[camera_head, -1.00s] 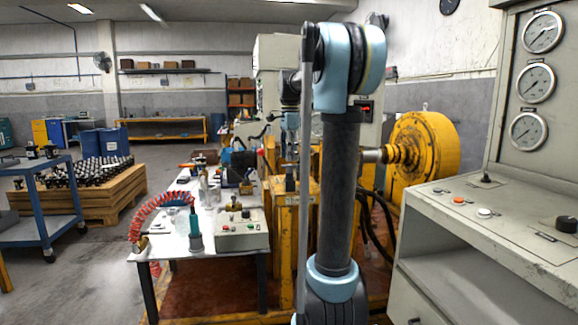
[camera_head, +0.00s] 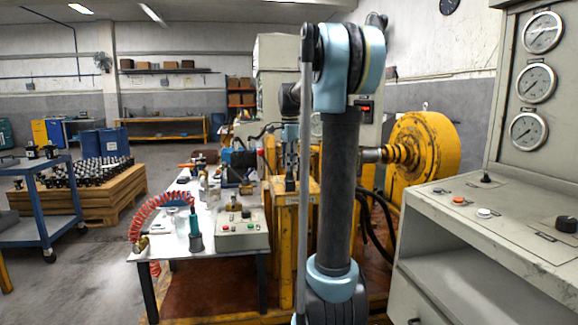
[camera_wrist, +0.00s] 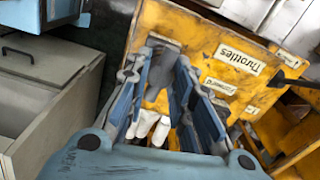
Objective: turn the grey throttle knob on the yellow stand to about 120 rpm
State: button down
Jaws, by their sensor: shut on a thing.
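A small red digital display (camera_head: 365,107) shows behind my arm, too small to read.
A white bench (camera_head: 180,250) with a control box (camera_head: 242,232) and red coiled hose stands left of my arm. A grey console (camera_head: 490,225) with gauges is close on the right. A yellow drum (camera_head: 425,148) is behind.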

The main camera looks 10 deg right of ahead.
jog(key=shift+w+n, duration=0.1)
jog(key=shift+n, duration=0.3)
jog(key=c, duration=1.3)
grip_release()
notch_tip(320, 180, up, 12)
jog(key=shift+c, duration=0.2)
